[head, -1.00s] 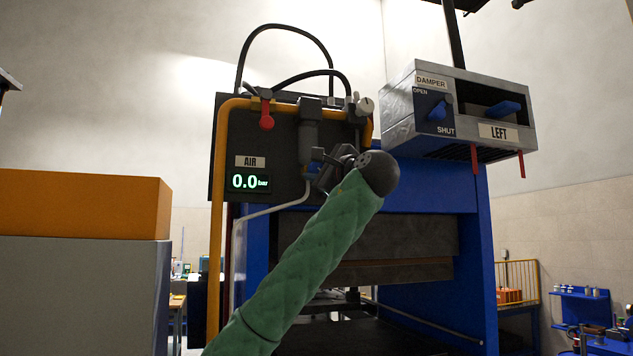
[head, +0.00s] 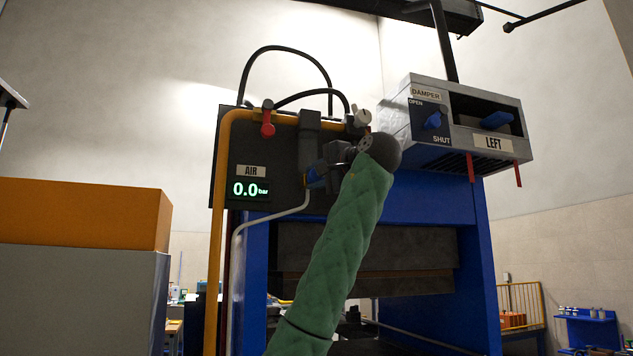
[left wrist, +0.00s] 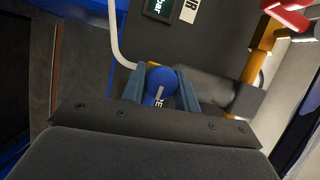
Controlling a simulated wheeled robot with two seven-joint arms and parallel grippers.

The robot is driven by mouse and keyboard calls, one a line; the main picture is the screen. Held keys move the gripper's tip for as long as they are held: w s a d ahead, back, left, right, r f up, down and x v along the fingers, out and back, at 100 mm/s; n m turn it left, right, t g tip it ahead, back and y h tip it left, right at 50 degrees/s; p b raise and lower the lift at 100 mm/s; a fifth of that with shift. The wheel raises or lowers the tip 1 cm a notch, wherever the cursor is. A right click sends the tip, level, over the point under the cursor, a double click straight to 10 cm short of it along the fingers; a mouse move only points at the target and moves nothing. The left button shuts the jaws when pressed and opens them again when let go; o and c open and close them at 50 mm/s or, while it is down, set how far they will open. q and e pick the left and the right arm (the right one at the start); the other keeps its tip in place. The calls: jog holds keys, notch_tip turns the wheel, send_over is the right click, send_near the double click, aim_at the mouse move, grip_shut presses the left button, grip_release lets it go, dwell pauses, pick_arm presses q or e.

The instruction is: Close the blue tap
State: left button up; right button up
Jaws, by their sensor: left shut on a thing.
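The blue tap (left wrist: 160,86) has a rounded blue handle with partly readable white lettering. In the left wrist view it sits between the two fingers of my left gripper (left wrist: 161,92), which is shut on it. In the head view the gripper (head: 318,174) reaches the dark air panel (head: 285,150) from the right, below the grey cylindrical unit. Only a little blue of the tap shows there, and my gripper and forearm hide the rest. The display (head: 250,189) under the AIR label reads 0.0 bar. My right gripper is not in view.
A red-handled valve (head: 267,124) and a white-handled valve (head: 363,116) sit on the yellow pipe (head: 218,240) above. The DAMPER box (head: 428,150) hangs close to the right of my wrist. A grey hose (head: 270,212) runs below the tap. The blue press frame stands behind.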

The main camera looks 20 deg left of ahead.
pick_arm(q)
jog(key=shift+f+n, duration=0.2)
jog(key=shift+n, duration=0.2)
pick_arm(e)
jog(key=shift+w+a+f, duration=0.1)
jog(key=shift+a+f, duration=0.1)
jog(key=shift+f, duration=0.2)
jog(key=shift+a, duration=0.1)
pick_arm(q)
jog(key=o, duration=1)
jog(key=shift+r, duration=0.1)
jog(key=shift+c, duration=0.2)
jog(key=b+v, duration=0.2)
jog(key=v, duration=0.5)
jog(key=shift+s+d+b, duration=0.2)
jog(key=shift+d+b, duration=0.1)
jog(key=shift+d, duration=0.05)
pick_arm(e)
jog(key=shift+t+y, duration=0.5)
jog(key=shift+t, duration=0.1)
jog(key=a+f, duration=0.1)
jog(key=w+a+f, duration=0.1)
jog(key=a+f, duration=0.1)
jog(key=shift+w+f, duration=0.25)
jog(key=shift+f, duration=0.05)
pick_arm(q)
jog(key=shift+r, duration=0.1)
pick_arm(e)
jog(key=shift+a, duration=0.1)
